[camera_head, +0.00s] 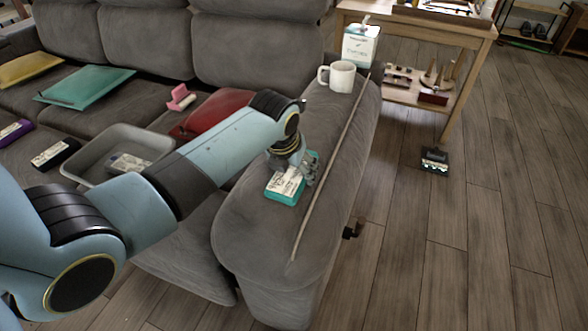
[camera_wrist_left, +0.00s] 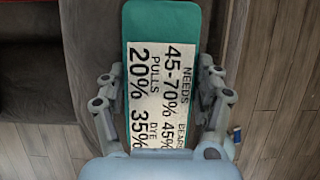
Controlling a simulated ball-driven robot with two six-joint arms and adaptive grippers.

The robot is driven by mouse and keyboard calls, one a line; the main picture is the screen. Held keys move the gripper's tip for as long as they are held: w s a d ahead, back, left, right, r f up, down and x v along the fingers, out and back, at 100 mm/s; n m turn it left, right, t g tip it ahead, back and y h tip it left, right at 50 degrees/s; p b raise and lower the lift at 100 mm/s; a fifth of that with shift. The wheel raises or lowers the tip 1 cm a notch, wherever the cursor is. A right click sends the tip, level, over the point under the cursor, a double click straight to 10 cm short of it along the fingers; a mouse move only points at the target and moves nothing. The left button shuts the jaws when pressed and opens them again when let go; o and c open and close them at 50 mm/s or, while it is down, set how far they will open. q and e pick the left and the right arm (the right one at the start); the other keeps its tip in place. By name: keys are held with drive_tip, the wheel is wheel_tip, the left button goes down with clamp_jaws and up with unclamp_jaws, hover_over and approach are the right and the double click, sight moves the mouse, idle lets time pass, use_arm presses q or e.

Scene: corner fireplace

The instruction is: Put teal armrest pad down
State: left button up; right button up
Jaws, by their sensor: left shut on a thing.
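The teal armrest pad (camera_head: 284,196) is a flat teal block with a white printed label, over the top of the grey sofa armrest (camera_head: 250,225). I cannot tell whether it touches the fabric. My left gripper (camera_head: 294,166) is shut on it, reaching in from the left. In the left wrist view the pad (camera_wrist_left: 191,20) lies lengthwise between the two fingers (camera_wrist_left: 161,98), one along each long side. The label reads "NEEDS 45-70%" and "PULLS 20%" among other figures. The pad's near end is hidden behind my gripper. My right gripper is not in view.
A long thin rod (camera_head: 327,168) lies along the armrest, right of the pad. A white mug (camera_head: 342,77) and a box (camera_head: 360,47) stand at its far end.

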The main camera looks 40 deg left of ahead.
use_arm(q)
drive_tip(key=o, duration=1.1)
drive_tip(key=shift+o, duration=0.6)
drive_tip(key=shift+r, duration=0.35)
drive_tip(key=p+v, duration=0.3)
drive_tip(key=v, duration=0.8)
drive_tip(key=shift+s+r+p, duration=0.2)
drive_tip(key=shift+p, duration=0.15)
